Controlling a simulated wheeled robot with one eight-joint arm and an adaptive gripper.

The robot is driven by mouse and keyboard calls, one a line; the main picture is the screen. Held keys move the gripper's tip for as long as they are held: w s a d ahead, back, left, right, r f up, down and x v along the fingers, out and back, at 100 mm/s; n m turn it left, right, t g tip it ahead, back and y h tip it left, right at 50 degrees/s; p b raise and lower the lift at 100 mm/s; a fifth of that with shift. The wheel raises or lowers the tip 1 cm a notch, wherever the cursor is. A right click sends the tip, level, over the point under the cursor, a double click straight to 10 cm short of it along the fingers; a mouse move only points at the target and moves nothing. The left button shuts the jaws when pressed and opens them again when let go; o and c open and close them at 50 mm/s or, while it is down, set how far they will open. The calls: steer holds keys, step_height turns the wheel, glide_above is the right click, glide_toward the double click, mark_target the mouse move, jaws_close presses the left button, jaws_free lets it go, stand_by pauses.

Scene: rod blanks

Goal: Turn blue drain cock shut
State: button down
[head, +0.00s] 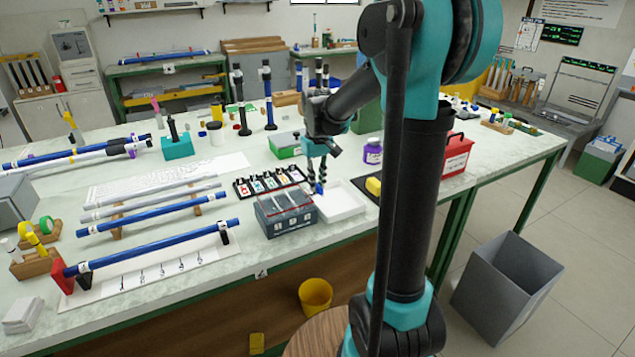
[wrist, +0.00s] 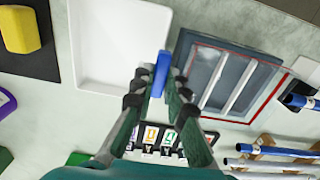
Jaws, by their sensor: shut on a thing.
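The blue drain cock (head: 319,187) is a small upright blue handle between the grey box (head: 289,222) and the white tray (head: 342,208). In the wrist view the blue drain cock (wrist: 161,72) shows as a short blue bar beside the grey box (wrist: 199,66). It lies roughly along the box's tray-facing side. My gripper (head: 317,181) reaches down from above. In the wrist view my gripper (wrist: 159,84) has its dark fingertips on either side of the blue handle, shut on it. The cock's stem and its joint to the box are hidden.
A row of small labelled cards on a black rack (head: 268,182) stands behind the box. A yellow block (head: 374,186) on a dark mat and a purple-labelled jar (head: 373,152) stand right of the tray. Blue and grey rods (head: 152,213) lie on racks at left.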

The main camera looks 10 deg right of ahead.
stand_by(0.5)
steer(key=c, duration=1.5)
jaws_free()
steer(key=shift+c, duration=0.2)
